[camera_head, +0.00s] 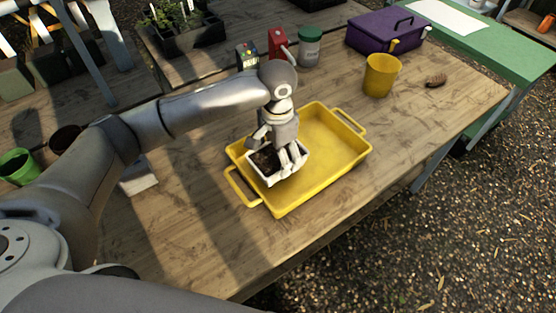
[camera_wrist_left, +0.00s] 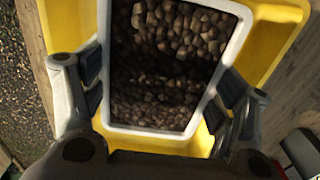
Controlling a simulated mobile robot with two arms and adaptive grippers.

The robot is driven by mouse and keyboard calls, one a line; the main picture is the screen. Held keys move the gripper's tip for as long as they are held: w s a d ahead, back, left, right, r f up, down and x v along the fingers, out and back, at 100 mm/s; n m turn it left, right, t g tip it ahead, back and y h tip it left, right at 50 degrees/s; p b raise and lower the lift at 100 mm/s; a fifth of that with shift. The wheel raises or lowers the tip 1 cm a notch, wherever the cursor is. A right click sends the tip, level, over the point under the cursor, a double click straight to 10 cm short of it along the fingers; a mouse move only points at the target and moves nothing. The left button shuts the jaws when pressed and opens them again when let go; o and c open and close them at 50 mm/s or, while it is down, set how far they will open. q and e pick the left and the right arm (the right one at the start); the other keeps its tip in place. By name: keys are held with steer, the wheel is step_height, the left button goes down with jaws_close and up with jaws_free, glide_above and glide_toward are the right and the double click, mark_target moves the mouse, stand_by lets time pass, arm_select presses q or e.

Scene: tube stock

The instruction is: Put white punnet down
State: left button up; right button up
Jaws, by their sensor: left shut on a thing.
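The white punnet (camera_head: 253,161) is at the left part of the yellow tray (camera_head: 331,142). It is filled with brown pebbly material, which fills much of the left wrist view, inside the punnet's pale rim (camera_wrist_left: 222,62). My left gripper (camera_head: 285,165) comes from above and is shut on the punnet, one finger on each side of it in the wrist view. I cannot tell whether the punnet's base touches the tray floor. The right part of the tray is empty. My right gripper is not in view.
A yellow cup (camera_head: 381,75), a brown object (camera_head: 435,80) and a purple toolbox (camera_head: 385,32) stand on the wooden table behind the tray. A green-lidded jar (camera_head: 309,46) and a red item (camera_head: 279,43) are at the back. The front right tabletop is clear.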

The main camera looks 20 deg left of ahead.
mark_target(278, 162)
arm_select(q)
steer(key=shift+w+f, duration=0.4)
steer(key=shift+f, duration=0.05)
steer(key=shift+f+p, duration=0.3)
steer(key=shift+f, duration=1.25)
steer(key=o, duration=1.2)
steer(key=shift+f, duration=0.15)
steer(key=shift+c, duration=0.2)
step_height(278, 162, up, 12)
steer(key=shift+r+b, duration=0.2)
steer(key=shift+b, duration=0.2)
steer(key=shift+s+f, duration=0.1)
